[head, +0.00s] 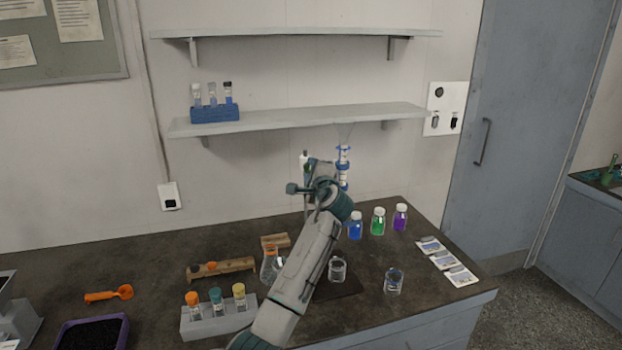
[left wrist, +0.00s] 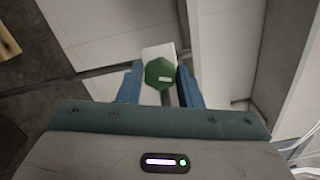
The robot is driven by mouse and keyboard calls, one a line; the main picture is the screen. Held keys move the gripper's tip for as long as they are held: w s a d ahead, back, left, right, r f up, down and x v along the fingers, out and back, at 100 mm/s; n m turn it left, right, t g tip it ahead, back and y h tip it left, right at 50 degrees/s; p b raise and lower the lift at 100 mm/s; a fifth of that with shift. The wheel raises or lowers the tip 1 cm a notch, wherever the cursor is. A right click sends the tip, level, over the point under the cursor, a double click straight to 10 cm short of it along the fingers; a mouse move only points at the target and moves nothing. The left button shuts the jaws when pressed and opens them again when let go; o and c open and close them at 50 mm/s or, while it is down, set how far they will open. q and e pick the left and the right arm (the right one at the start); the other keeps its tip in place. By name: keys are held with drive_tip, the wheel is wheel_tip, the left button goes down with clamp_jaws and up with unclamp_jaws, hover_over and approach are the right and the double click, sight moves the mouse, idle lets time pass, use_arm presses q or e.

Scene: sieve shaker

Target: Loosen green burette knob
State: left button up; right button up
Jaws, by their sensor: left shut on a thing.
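The green burette knob (left wrist: 158,74) shows in the left wrist view, between the two blue fingers of my left gripper (left wrist: 160,88). The gripper is shut on it, with a white block-like part behind the knob. In the head view my left arm reaches across the bench to the burette stand, and the left gripper (head: 318,178) is at the stand, hiding the knob. The blue-and-clear burette column (head: 343,165) stands upright just right of the gripper. My right gripper is in neither view.
Blue, green (head: 378,222) and purple (head: 400,218) bottles stand right of the arm. Beakers (head: 337,270) and a flask (head: 271,266) stand near the forearm. A vial rack (head: 218,318) is at the front left. The shelf (head: 300,120) is above the gripper.

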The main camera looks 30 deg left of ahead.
use_arm(q)
drive_tip(key=shift+n+b, duration=1.65)
drive_tip(key=shift+n, duration=0.15)
drive_tip(key=o, duration=1)
drive_tip(key=shift+c, duration=0.2)
drive_tip(key=b+v, duration=0.3)
drive_tip(key=v, duration=0.7)
drive_tip(key=shift+s+d+b, duration=0.25)
drive_tip(key=shift+b, duration=0.15)
